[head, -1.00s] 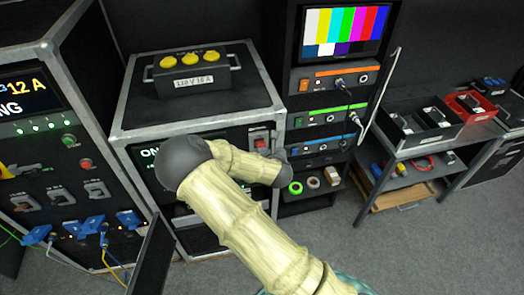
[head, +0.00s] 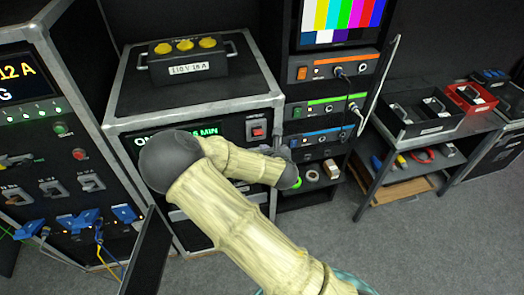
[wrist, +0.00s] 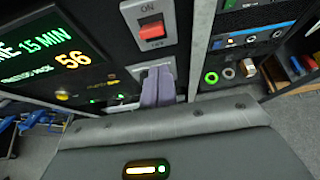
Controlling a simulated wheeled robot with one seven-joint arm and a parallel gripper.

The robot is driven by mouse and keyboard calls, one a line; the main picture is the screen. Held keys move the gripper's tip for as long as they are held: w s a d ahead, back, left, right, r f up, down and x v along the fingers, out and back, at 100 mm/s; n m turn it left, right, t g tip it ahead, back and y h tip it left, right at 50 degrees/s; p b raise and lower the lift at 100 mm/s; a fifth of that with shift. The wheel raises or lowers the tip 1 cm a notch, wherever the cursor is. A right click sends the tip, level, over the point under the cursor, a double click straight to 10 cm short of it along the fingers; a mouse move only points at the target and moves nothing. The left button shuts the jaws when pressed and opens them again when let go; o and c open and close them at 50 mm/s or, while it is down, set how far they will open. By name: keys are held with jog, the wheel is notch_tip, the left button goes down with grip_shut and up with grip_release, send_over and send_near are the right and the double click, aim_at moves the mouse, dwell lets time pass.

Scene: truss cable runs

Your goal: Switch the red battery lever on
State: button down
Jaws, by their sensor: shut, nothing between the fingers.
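The red battery lever (head: 257,132) sits on a pale plate on the front of the middle case, right of the lit display. In the wrist view the red lever (wrist: 152,31) shows close up, under the word ON. I cannot tell which way it is set. My gripper (wrist: 158,86) shows in the wrist view with its purple-grey fingers shut and empty, below the lever plate and apart from the red lever.
The lit display (wrist: 45,45) is left of the lever in the wrist view. A rack of units (head: 330,105) stands right of the case, with green tape (wrist: 211,77) on a low shelf. A panel with blue plugs (head: 85,222) is at left. Grey floor (head: 420,250) is clear.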

jog(key=s+r, duration=0.3)
jog(key=r, duration=0.1)
jog(key=s+d+f+m+g+h+b, duration=0.1)
jog(key=s+d+m+g+h, duration=0.15)
jog(key=d+m, duration=0.55)
jog(key=s+d+f+m+g+h, duration=0.15)
jog(key=s+d+m, duration=0.25)
jog(key=m, duration=0.8)
jog(key=s+d+r+m+g+y, duration=0.1)
jog(key=s+r+m+g, duration=0.4)
jog(key=s+m, duration=0.8)
jog(key=r+m, duration=0.1)
jog(key=m, duration=0.4)
jog(key=shift+m, duration=0.3)
jog(key=shift+d+r, duration=0.1)
